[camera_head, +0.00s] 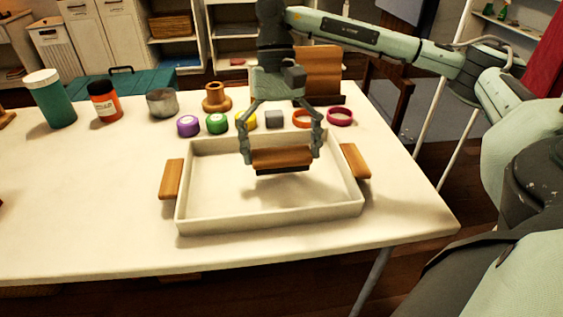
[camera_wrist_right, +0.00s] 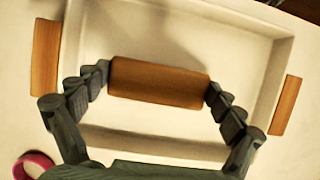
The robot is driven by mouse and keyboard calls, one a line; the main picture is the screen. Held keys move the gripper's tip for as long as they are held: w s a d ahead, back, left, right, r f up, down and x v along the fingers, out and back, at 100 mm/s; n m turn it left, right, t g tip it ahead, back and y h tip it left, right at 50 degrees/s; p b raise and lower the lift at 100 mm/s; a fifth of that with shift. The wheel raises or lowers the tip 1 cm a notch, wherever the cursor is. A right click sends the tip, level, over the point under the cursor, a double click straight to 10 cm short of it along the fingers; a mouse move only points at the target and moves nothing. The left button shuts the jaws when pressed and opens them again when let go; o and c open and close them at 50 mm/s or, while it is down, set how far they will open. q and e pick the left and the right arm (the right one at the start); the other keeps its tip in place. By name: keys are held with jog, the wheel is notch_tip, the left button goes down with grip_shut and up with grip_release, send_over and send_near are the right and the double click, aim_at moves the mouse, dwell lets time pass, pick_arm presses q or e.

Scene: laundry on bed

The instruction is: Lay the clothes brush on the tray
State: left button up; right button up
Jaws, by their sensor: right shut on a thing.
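The clothes brush (camera_head: 282,158) has a wooden back and a dark underside. My right gripper (camera_head: 281,155) is shut on it, one finger at each end. The brush is over the inside of the white tray (camera_head: 270,218), toward its far side; a shadow shows on the tray floor and the brush looks held above it. In the right wrist view the brush (camera_wrist_right: 160,83) sits level between the fingertips, with the tray (camera_wrist_right: 150,145) behind it. The tray has a wooden handle at each end. My left gripper is not in view.
Behind the tray stand a purple roll (camera_head: 188,125), a green roll (camera_head: 217,123), a grey block (camera_head: 274,119), an orange ring (camera_head: 302,118) and a magenta ring (camera_head: 340,116).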

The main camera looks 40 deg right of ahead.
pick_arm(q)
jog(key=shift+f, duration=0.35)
pick_arm(e)
jog(key=shift+f, duration=1.35)
jog(key=shift+f, duration=0.15)
jog(key=o, duration=0.8)
jog(key=shift+c, duration=0.2)
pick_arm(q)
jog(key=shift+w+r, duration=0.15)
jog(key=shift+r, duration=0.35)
